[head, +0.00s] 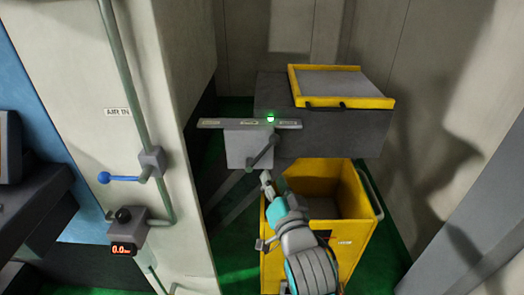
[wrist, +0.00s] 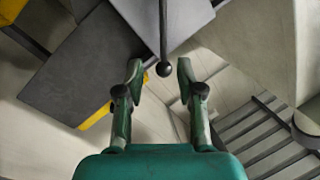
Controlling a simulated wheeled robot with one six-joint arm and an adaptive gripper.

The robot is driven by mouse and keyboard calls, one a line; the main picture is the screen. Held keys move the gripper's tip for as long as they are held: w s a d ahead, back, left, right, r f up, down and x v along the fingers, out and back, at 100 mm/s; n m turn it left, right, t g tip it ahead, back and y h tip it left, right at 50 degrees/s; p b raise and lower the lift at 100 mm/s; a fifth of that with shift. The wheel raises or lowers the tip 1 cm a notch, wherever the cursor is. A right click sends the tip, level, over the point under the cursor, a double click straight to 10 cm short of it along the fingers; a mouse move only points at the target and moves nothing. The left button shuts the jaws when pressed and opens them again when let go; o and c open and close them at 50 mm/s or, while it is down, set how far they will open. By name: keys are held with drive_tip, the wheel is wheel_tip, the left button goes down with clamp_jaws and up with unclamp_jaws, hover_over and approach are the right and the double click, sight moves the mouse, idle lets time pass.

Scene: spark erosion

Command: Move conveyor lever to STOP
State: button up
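The conveyor lever (head: 262,153) is a dark rod on a grey control box (head: 240,150), slanting down to the left. Above it is a label plate (head: 211,124) with several small labels, too small to read, and a lit green lamp (head: 270,119). My gripper is open and also shows in the head view (head: 266,178), just below and right of the knob. I cannot tell whether they touch.
A grey conveyor (head: 330,133) with a yellow-framed top (head: 345,102) stands behind the box. A yellow bin (head: 350,185) is below it, behind my arm. A pale cabinet (head: 170,215) with a blue-handled valve (head: 104,178) and pipe stands left.

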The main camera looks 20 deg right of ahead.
sight(264, 153)
drive_tip(key=w, duration=1.1)
drive_tip(key=shift+w+d+r, duration=0.2)
drive_tip(key=shift+d+r, duration=0.2)
clamp_jaws()
